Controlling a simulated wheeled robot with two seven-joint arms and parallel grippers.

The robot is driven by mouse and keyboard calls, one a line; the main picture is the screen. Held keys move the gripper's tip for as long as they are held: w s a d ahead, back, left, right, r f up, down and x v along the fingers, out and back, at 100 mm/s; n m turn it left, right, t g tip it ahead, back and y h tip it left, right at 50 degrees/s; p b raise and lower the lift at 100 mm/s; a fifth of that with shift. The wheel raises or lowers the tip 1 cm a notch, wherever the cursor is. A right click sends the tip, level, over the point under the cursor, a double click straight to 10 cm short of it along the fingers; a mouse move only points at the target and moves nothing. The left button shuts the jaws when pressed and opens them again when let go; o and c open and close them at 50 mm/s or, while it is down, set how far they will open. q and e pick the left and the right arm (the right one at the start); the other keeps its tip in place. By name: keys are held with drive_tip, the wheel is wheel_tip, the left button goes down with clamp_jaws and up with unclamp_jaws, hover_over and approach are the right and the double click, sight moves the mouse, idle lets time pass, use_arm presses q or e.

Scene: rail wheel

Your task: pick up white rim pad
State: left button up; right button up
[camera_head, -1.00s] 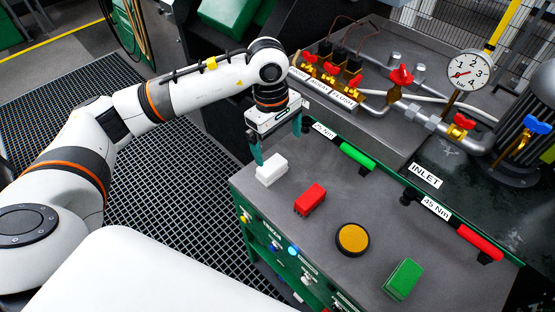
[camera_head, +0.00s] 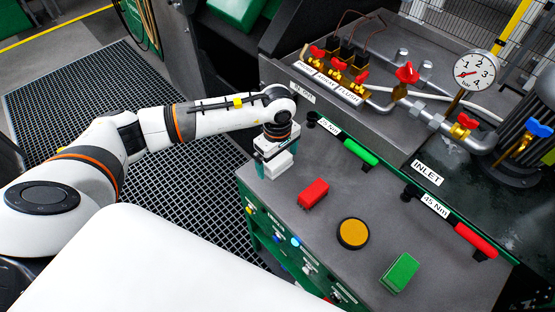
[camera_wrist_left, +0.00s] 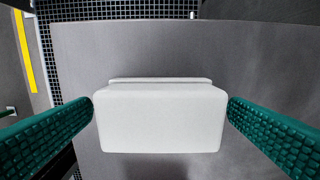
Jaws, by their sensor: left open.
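The white rim pad (camera_head: 279,164) is a small white block on the grey top of the green cabinet, near its left corner. In the left wrist view the white pad (camera_wrist_left: 160,118) fills the middle, between the two green textured fingers. My left gripper (camera_head: 275,166) is open and reaches down over the pad, one finger on each side. In the left wrist view the fingers of the left gripper (camera_wrist_left: 160,112) are close to the pad's ends; whether they touch it is hard to tell. My right gripper is not in view.
A red block (camera_head: 314,193), a round yellow pad (camera_head: 353,233) and a green block (camera_head: 401,272) lie on the grey cabinet top (camera_head: 290,215). Green-handled (camera_head: 360,152) and red-handled (camera_head: 477,240) tools lie along the back edge. Valves and a gauge (camera_head: 474,72) stand behind.

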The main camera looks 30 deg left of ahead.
sight(277, 159)
use_arm(q)
drive_tip(key=shift+f, duration=0.2)
drive_tip(key=c, duration=1.1)
drive_tip(key=shift+r, duration=0.15)
wheel_tip(277, 159, up, 10)
drive_tip(key=shift+f+b, duration=0.2)
drive_tip(key=shift+b, duration=0.7)
drive_tip(key=shift+r, duration=0.1)
